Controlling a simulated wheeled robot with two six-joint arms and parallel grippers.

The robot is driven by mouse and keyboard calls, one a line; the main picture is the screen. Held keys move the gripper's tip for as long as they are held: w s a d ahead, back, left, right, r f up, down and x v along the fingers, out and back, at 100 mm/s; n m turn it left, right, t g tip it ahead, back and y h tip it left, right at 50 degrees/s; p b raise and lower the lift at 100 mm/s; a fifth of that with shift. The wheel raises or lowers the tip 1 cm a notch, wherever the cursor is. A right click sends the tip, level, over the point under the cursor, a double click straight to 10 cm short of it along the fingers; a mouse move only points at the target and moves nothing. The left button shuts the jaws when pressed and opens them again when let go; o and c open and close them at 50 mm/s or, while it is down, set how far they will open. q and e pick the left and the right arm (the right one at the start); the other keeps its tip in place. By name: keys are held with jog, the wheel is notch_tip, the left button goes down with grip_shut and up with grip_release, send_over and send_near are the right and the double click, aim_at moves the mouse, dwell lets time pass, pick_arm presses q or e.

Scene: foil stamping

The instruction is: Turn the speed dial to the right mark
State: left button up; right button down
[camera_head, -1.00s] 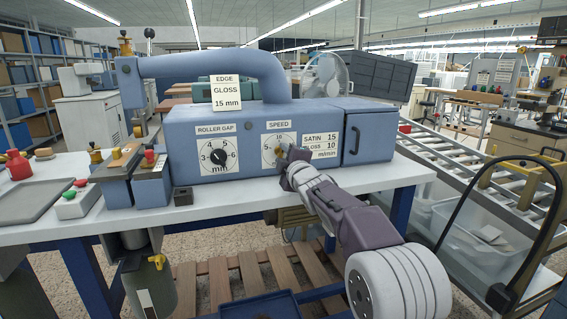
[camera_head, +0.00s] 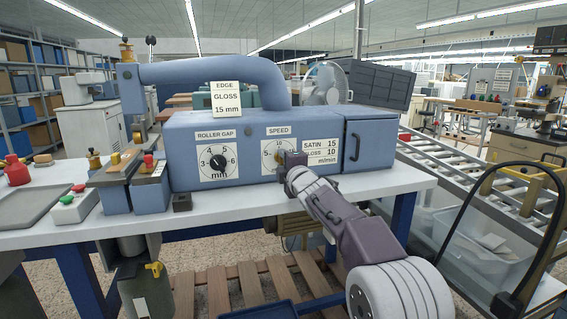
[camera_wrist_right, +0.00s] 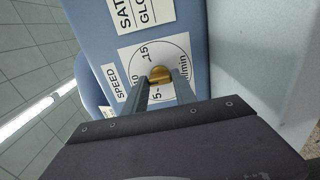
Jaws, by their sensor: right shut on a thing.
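The speed dial (camera_head: 279,154) is a white round face with marks 5, 10 and 15 on the front of the blue machine (camera_head: 240,130), under the SPEED label. Its brass knob (camera_wrist_right: 160,75) shows in the right wrist view between the two fingers. My right gripper (camera_wrist_right: 163,84) is shut on the knob; in the head view the gripper (camera_head: 285,158) hides the right part of the dial. Where the knob's pointer stands is hard to tell. A card above reads EDGE GLOSS 15 mm (camera_head: 226,99); a label (camera_head: 321,151) lists SATIN 15, GLOSS 10 m/min. My left gripper is not in view.
The roller gap dial (camera_head: 217,162) with a black knob sits left of the speed dial. A green and red button box (camera_head: 74,203) and a grey tray (camera_head: 28,207) stand on the white table. A roller conveyor (camera_head: 470,178) runs at the right.

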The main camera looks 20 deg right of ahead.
jog(key=c, duration=1)
grip_release()
jog(key=s+b, duration=0.1)
jog(key=s, duration=0.8)
jog(key=shift+d, duration=0.15)
jog(key=shift+f, duration=0.15)
